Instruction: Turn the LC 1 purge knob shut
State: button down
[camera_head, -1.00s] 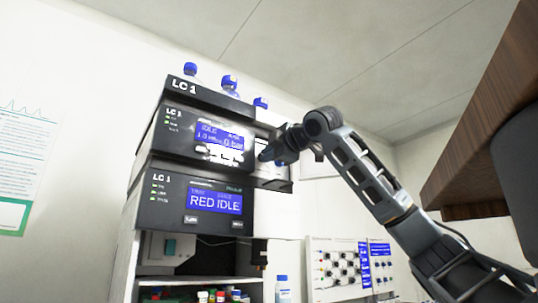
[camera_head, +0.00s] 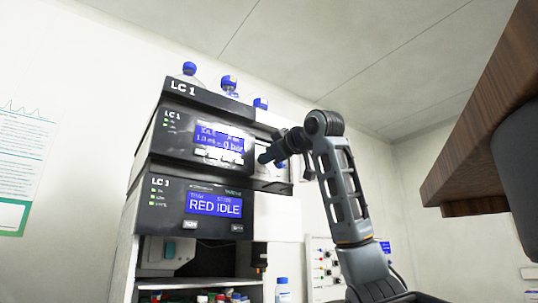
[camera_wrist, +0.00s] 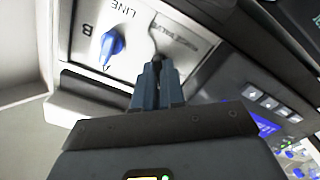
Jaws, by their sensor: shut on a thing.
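The LC 1 stack (camera_head: 168,178) stands left of centre in the head view, with two blue displays. My gripper (camera_head: 262,158) is at the light panel to the right of the upper display. In the wrist view my gripper (camera_wrist: 157,66) has its fingers close together, shut at this panel (camera_wrist: 135,15). The purge knob is between or behind the fingertips and mostly hidden, so its angle cannot be read. A blue pointed knob (camera_wrist: 112,47) beside the letters B and LINE is left of the fingers, apart from them.
Blue-capped bottles (camera_head: 229,84) stand on top of the stack. A dark thin line (camera_wrist: 153,40) runs on the panel near my fingertips. A wooden cabinet (camera_head: 480,140) hangs at the right.

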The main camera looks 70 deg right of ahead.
jog(key=m+p, duration=0.1)
jog(key=m, duration=0.2)
jog(key=shift+w+m, duration=0.1)
jog(key=shift+m, duration=0.2)
jog(key=shift+f+m+p, duration=0.1)
jog(key=shift+m+p, duration=0.4)
jog(key=shift+m, duration=1.5)
jog(key=c, duration=1.2)
grip_release()
jog(key=b+v, duration=0.1)
jog(key=v, duration=0.7)
